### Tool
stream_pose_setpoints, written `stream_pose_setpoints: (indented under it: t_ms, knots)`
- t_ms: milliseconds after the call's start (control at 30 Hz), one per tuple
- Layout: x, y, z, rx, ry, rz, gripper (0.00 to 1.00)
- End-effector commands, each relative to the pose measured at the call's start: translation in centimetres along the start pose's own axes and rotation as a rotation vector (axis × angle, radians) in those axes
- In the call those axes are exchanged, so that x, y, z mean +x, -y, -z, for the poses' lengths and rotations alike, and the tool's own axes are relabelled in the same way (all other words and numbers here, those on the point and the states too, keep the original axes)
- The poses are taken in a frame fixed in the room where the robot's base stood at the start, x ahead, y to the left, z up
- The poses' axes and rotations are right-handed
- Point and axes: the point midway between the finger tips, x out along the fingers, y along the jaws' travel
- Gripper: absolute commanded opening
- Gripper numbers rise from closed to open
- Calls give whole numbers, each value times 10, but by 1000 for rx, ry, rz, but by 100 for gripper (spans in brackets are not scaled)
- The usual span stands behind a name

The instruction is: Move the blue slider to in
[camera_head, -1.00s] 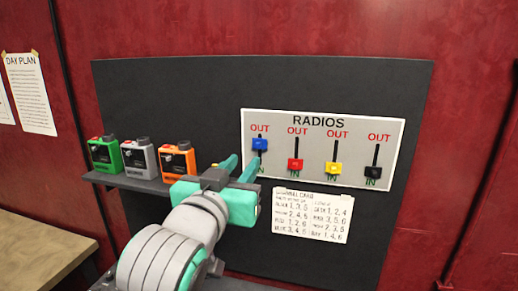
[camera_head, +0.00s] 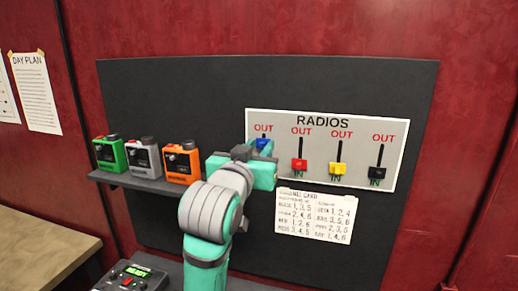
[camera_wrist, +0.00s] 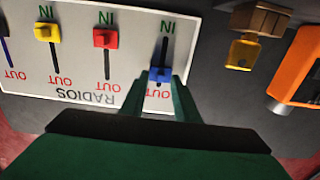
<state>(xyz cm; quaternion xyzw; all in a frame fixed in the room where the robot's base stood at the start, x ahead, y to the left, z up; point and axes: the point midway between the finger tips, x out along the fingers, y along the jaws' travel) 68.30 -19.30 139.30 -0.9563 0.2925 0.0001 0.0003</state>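The blue slider (camera_head: 263,143) is the leftmost on the RADIOS panel (camera_head: 398,142) and sits near the OUT end of its slot. In the wrist view, turned upside down, the blue slider (camera_wrist: 160,75) shows with its empty slot running towards IN. My gripper (camera_wrist: 159,84) is open, one finger on each side of the blue slider; I cannot tell if either touches it. In the head view my gripper (camera_head: 262,155) covers the lower part of this slot and its IN label.
The red slider (camera_head: 299,165), yellow slider (camera_head: 338,168) and black slider (camera_head: 376,172) sit near IN, to the right. Left of my gripper, green (camera_head: 110,153), grey (camera_head: 145,158) and orange (camera_head: 181,162) radios stand on a shelf. A printed card (camera_head: 315,215) hangs below the panel.

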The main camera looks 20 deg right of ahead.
Motion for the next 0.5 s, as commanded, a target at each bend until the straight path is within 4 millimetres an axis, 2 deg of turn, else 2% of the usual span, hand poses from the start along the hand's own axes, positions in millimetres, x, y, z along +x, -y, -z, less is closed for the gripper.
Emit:
stream_pose_setpoints:
  t_ms: [33, 67, 167, 500]
  knots:
    - [0, 0, 0, 0, 0, 0, 28]
    - [0, 0, 0, 0, 0, 0, 23]
    - [0, 0, 0, 0, 0, 0, 0]
    - [0, 0, 0, 0, 0, -1, 0]
